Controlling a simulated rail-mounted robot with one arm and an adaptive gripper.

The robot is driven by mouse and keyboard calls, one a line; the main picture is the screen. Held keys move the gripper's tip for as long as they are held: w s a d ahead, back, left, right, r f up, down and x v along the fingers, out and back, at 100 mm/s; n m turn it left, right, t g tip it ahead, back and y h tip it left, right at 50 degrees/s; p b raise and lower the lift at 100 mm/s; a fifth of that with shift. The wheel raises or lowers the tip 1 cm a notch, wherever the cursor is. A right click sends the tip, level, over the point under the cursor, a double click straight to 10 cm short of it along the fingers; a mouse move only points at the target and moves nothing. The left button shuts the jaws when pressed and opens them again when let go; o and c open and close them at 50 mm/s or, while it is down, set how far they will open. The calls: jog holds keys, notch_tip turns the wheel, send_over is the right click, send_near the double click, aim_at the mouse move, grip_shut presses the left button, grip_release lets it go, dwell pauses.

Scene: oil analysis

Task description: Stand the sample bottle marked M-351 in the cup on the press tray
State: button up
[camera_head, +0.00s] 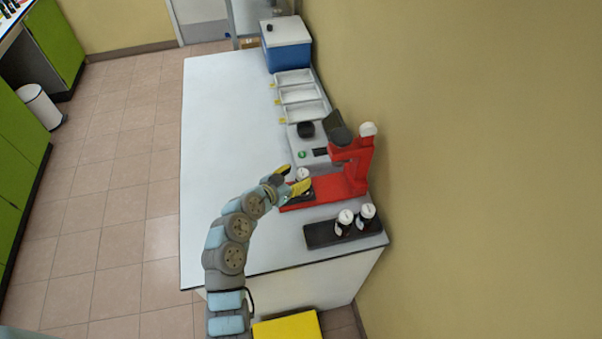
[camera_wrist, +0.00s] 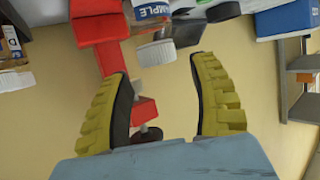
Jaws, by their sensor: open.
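A white-capped sample bottle (camera_head: 302,173) is at the left end of the red press (camera_head: 358,170), over its tray. In the wrist view the bottle (camera_wrist: 151,11) appears cap-down because the picture is inverted; its label reads SAMPLE, but no number is legible. My gripper (camera_head: 297,178) is open around or just beside its cap. In the wrist view the gripper's (camera_wrist: 160,70) yellow fingers stand apart, with the white cap just beyond their tips and nothing clamped. The cup and the bottle's base are hidden, so I cannot tell how it is seated.
A black rack (camera_head: 320,236) at the near right corner holds two more white-capped bottles (camera_head: 345,217). Behind the press are a grey device (camera_head: 307,150), white trays (camera_head: 297,94) and a blue box (camera_head: 286,46). The left of the white bench (camera_head: 225,130) is clear. A wall borders the right.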

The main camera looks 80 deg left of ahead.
jog(key=v, duration=0.8)
jog(key=shift+s+d+b, duration=0.2)
jog(key=shift+s+b, duration=0.05)
jog(key=shift+b, duration=0.15)
jog(key=shift+w+r, duration=0.1)
